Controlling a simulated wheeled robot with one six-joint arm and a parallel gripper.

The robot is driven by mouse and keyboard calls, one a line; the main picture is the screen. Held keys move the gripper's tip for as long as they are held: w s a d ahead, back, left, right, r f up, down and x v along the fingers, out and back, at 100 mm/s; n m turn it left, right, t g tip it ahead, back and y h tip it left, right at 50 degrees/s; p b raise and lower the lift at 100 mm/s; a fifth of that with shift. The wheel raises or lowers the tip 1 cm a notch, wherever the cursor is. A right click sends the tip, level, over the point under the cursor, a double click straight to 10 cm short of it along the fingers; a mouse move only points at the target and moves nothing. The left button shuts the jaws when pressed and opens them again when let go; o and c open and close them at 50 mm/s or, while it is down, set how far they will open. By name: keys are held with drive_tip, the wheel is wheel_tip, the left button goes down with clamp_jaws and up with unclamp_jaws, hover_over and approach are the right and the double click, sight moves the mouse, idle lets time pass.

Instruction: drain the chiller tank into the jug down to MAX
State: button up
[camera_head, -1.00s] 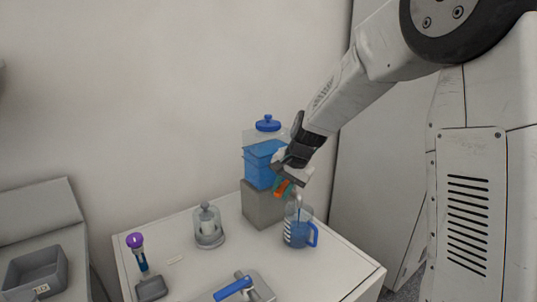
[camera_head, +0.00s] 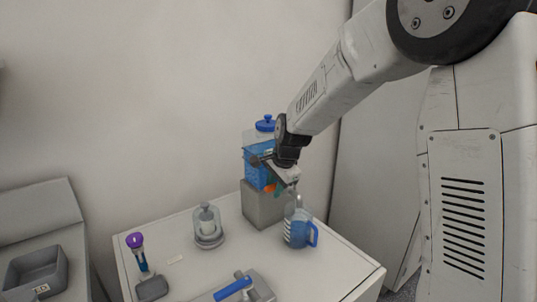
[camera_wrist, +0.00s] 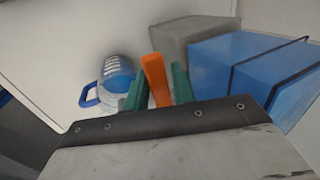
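The chiller tank (camera_head: 257,165) is a clear box of blue liquid with a blue lid. It also shows in the wrist view (camera_wrist: 245,65). It stands on a grey block (camera_head: 262,207). My gripper (camera_head: 274,188) is low at the tank's front, with green fingertips on either side of an orange tap lever (camera_wrist: 155,78). Whether they grip the lever or only flank it is unclear. The clear jug (camera_head: 291,231) with a blue handle stands upright in front of the block, holding blue liquid. White marks show on its side; MAX is unreadable. The spout is not clear.
A glass-domed holder (camera_head: 207,226) stands left of the block. A purple-topped tube in a grey stand (camera_head: 152,289) and a blue-handled fixture (camera_head: 236,288) are nearer. A grey bin (camera_head: 36,272) lies far left.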

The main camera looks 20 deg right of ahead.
drive_tip(key=shift+o, duration=1.2)
drive_tip(key=a+v, duration=0.1)
drive_tip(key=v, duration=0.6)
drive_tip(key=shift+d+r, duration=0.5)
